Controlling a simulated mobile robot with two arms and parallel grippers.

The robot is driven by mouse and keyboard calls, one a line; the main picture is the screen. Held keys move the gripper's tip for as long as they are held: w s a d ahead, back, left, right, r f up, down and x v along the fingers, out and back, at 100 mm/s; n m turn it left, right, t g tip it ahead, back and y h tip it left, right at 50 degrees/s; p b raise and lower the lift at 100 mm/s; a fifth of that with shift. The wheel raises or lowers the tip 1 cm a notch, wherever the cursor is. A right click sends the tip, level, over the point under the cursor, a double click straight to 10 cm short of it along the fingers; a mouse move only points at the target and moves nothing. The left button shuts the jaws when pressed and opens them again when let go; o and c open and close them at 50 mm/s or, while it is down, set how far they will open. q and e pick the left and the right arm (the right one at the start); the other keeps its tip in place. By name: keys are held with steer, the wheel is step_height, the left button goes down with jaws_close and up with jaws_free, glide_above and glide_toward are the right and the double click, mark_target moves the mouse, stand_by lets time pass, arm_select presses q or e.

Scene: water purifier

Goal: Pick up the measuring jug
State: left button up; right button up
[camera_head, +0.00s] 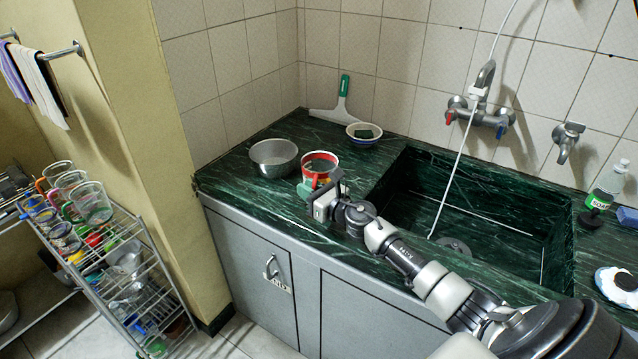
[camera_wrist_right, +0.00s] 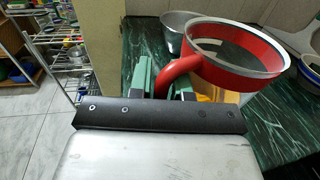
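The measuring jug (camera_head: 319,164) has a red rim band and a red handle. It appears upright at the front left of the dark green counter. In the wrist view the jug (camera_wrist_right: 235,68) is close, with its handle (camera_wrist_right: 176,72) reaching down between the green fingers of my right gripper (camera_wrist_right: 163,82). In the head view my right gripper (camera_head: 306,192) is at the jug's near side, overlapping its lower part. The handle's lower end is hidden behind the gripper body, so I cannot tell whether the fingers press on it. My left gripper is not in view.
A metal bowl (camera_head: 274,158) stands just left of the jug. A small bowl (camera_head: 364,133) and a squeegee (camera_head: 341,103) are behind. The sink (camera_head: 480,215) is to the right. A dish rack (camera_head: 125,270) with cups stands left of the counter.

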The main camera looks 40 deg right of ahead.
jaws_close()
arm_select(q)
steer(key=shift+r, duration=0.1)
arm_select(e)
steer(key=shift+r, duration=0.25)
